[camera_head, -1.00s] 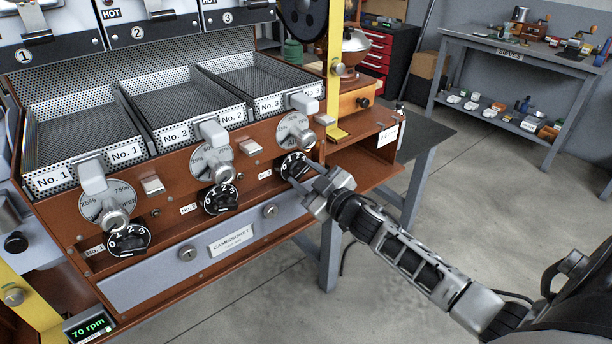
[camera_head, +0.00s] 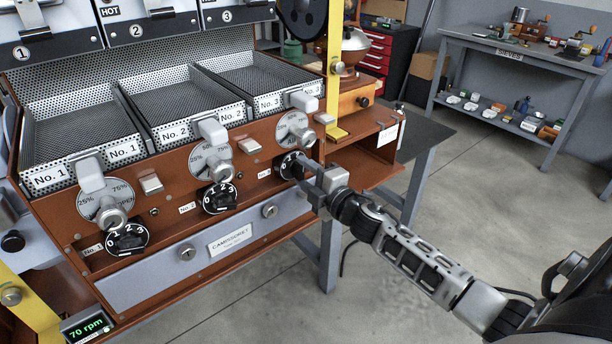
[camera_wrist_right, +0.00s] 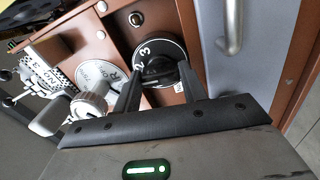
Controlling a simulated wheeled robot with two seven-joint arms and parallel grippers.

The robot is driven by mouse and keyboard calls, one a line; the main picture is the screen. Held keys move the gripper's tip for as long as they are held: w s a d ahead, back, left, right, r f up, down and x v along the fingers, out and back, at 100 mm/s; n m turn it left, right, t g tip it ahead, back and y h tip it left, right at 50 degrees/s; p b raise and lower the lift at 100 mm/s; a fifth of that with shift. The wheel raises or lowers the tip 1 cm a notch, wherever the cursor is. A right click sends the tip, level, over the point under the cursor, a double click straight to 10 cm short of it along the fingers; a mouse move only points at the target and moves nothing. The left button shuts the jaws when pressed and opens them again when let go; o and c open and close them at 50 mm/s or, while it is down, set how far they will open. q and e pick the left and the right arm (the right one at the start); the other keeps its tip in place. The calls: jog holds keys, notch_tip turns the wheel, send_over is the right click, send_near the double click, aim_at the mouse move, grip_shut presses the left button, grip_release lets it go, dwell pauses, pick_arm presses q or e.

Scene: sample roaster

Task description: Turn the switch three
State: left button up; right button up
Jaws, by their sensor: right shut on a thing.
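Switch three (camera_head: 288,161) is a black round dial with white numbers, at the right end of the roaster's lower row of dials. It also shows in the wrist view (camera_wrist_right: 160,46), with a "3" readable on its face. My right gripper (camera_head: 303,171) is at this switch, coming from the lower right. In the wrist view its two fingers (camera_wrist_right: 157,78) stand on either side of the black knob and are shut on it. The fingers hide part of the dial, so I cannot tell its exact setting. My left gripper is not in view.
Matching black dials for No. 2 (camera_head: 220,198) and No. 1 (camera_head: 127,238) sit to the left. The No. 3 percentage dial (camera_head: 292,128) with its grey knob is just above. A yellow post (camera_head: 334,75) rises right of it. The floor at right is open.

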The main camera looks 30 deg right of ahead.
jog(key=n, duration=0.3)
jog(key=shift+n+b, duration=0.3)
jog(key=shift+n, duration=0.1)
jog(key=n, duration=0.3)
jog(key=shift+n, duration=0.4)
jog(key=n, duration=0.3)
jog(key=shift+b, duration=0.4)
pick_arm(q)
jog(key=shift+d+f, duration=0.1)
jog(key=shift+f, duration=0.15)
pick_arm(e)
jog(key=shift+a+n, duration=0.1)
jog(key=shift+n, duration=1.9)
jog(key=o, duration=1)
